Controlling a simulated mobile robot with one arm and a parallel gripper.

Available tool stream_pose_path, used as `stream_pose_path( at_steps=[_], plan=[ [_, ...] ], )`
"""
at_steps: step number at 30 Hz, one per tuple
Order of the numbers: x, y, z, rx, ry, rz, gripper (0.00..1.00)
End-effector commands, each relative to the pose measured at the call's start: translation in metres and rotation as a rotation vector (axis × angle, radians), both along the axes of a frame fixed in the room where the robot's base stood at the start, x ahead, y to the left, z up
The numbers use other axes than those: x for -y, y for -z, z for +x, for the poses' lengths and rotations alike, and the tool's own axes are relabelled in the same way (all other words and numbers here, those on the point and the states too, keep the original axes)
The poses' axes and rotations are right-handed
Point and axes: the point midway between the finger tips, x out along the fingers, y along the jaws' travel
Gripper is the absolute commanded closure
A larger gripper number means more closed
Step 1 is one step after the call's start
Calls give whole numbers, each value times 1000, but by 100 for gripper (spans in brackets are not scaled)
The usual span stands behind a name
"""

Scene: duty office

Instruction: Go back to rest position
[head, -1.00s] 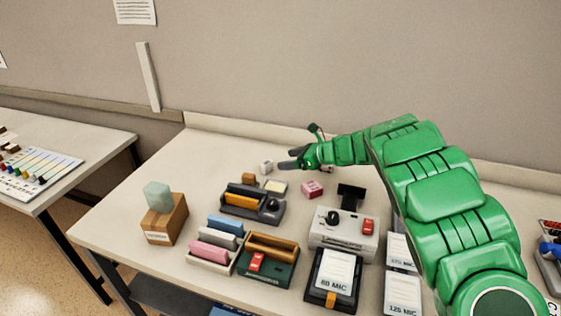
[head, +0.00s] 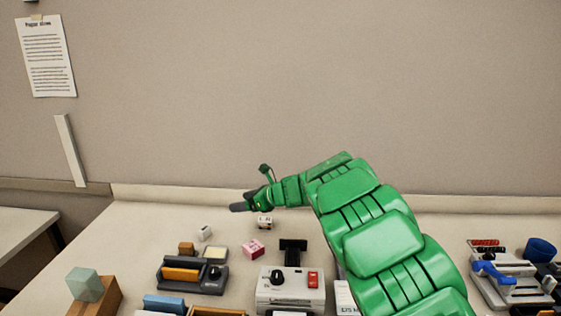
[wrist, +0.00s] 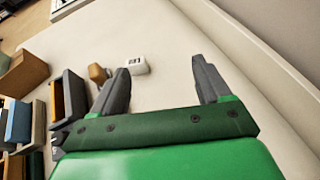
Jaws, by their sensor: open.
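My gripper (head: 240,207) is at the end of my green arm, above the back part of the table, close to the wall. In the wrist view its two grey fingers (wrist: 160,68) are spread apart with nothing between them but bare tabletop. A small white block (wrist: 138,66) with dark marks lies just past the left finger. In the head view a small white block (head: 264,222) shows just below the wrist, and another white block (head: 205,233) lies to the lower left of the fingertips.
A pink block (head: 253,248), a small brown block (head: 186,248), a dark tray device (head: 172,286) and a grey device (head: 290,296) with a red switch stand in front. More equipment (head: 500,278) stands at right.

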Motion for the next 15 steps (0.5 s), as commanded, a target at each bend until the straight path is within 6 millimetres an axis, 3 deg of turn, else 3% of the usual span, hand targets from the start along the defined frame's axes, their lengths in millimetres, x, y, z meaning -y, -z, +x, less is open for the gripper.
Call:
stream_pose_path(
  at_steps=[1, 6, 10, 15],
  plan=[
    [8, -21, 11, -2, 79, 15, 23],
    [44, -82, 42, -52, 358, 109, 23],
    [77, -126, 55, -98, 561, 207, 23],
    [125, -176, 58, -178, 814, 365, 23]
  ],
)
